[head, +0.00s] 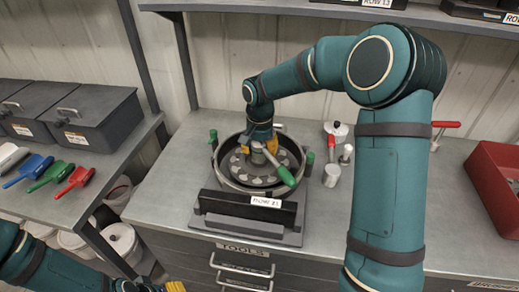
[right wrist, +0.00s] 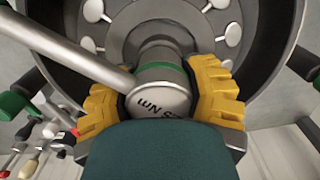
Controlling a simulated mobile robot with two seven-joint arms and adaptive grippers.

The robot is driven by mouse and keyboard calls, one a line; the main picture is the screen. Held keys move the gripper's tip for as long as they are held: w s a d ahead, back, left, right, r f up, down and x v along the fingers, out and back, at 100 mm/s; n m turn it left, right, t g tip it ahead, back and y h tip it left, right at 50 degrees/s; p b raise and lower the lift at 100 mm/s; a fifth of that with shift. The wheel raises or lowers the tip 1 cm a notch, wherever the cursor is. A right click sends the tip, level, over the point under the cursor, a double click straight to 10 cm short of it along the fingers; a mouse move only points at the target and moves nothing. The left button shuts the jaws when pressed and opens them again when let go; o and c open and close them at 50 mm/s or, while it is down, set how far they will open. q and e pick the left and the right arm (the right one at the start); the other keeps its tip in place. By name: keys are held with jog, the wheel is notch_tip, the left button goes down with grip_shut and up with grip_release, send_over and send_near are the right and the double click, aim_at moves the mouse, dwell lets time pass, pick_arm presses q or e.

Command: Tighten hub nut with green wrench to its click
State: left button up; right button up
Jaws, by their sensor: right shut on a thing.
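The green wrench has a grey head and shaft and a green handle (head: 286,176) that points to the lower right over the seed meter (head: 228,180). My right gripper (head: 262,143) reaches down from above and is shut on the wrench head. In the right wrist view its yellow fingers stand on both sides of the grey, lettered head (right wrist: 160,98), which has a green ring. The shaft (right wrist: 70,45) runs to the upper left. The head is over the middle of the meter's disc; the hub nut is hidden. My left gripper (head: 175,287) barely shows at the bottom edge.
A black block with a label (head: 246,208) stands in front of the meter. A red-handled tool (head: 335,135) and small grey cylinders (head: 331,175) stand to its right. A red bin (head: 492,190) is at far right. Coloured scoops (head: 49,174) lie on the left bench.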

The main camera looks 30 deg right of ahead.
jog(key=o, duration=1.7)
jog(key=shift+r, duration=0.1)
jog(key=shift+r+p, duration=2.25)
jog(key=shift+r, duration=0.75)
